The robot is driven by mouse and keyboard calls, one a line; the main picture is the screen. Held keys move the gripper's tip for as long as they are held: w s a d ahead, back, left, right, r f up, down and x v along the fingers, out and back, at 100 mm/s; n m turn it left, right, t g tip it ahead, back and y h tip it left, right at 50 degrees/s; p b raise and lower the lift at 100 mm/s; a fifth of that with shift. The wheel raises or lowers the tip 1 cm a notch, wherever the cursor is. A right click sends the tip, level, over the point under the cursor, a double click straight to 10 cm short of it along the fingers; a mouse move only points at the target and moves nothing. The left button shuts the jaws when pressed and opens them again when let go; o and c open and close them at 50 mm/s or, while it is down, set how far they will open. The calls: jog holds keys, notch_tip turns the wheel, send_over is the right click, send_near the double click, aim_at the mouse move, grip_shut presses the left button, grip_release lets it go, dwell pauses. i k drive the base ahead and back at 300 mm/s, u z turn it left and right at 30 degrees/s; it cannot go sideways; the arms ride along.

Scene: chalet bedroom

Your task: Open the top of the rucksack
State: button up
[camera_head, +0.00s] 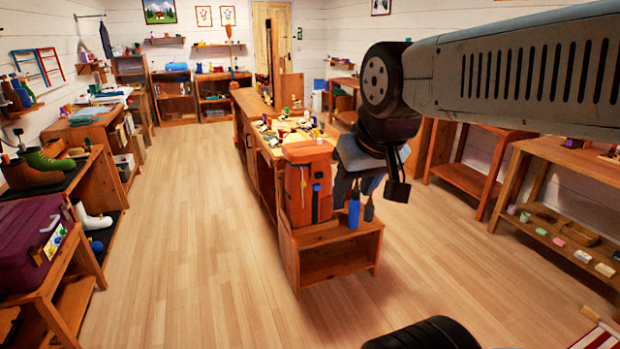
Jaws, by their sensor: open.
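The rucksack (307,188) is orange-red and stands upright on the near end of a low wooden bench (335,258), in the middle of the head view. My gripper (361,208) hangs from the arm just right of the rucksack, pointing down. It is open, and no held thing shows between its fingers. A gap in the picture parts the fingers from the rucksack's front; depth is hard to judge. The arm hides what is behind the gripper.
A long workbench (255,112) with small items runs back behind the rucksack. Shelves with boots stand at left, near a purple case (30,235). Wooden tables (565,155) line the right wall. The floor (190,220) is clear left and right of the bench.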

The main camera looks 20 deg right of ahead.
aim_at(300, 152)
jog(key=u, duration=0.05)
jog(key=i, duration=1)
jog(key=z, duration=0.05)
